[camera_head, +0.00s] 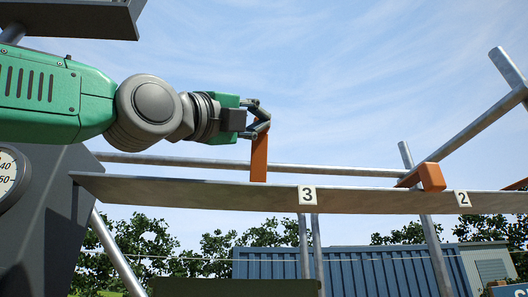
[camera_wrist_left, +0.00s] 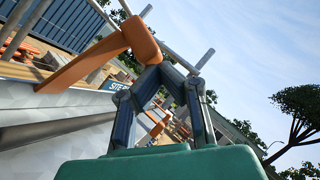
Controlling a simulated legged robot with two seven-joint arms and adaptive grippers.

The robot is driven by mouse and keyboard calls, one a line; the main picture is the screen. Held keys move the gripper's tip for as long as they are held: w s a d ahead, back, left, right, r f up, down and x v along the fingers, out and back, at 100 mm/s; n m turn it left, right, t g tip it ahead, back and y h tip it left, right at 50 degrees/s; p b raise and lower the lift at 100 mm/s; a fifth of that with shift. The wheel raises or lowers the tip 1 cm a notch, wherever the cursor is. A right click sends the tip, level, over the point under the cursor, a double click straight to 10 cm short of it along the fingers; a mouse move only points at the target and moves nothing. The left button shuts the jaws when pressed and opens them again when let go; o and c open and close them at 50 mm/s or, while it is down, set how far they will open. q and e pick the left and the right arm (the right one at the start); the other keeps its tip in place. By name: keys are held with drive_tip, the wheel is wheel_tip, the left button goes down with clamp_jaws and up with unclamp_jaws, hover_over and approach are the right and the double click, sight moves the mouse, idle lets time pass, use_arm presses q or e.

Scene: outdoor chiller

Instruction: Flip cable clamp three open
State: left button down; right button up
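The orange cable clamp three (camera_head: 259,160) stands upright behind the metal rail, left of the "3" label (camera_head: 307,195). My left gripper (camera_head: 262,117) is at the clamp's upper end, and its fingers overlap the clamp's top in the head view. In the left wrist view the two dark fingers (camera_wrist_left: 163,70) come together at their tips. An orange clamp (camera_wrist_left: 88,68) with a thick rounded end lies just beyond the tips there; whether they touch it I cannot tell. My right gripper is not in view.
Another orange clamp (camera_head: 432,177) sits at the rail (camera_head: 380,199) near the "2" label (camera_head: 463,199). A round gauge (camera_head: 8,175) is at the left edge. Metal poles (camera_head: 425,225) cross the right side. Open sky lies above the rail. A blue container (camera_head: 350,270) stands behind.

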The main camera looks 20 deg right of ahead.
use_arm(q)
drive_tip(key=shift+w+a+r, duration=0.1)
drive_tip(key=shift+a, duration=0.15)
drive_tip(key=v, duration=1.2)
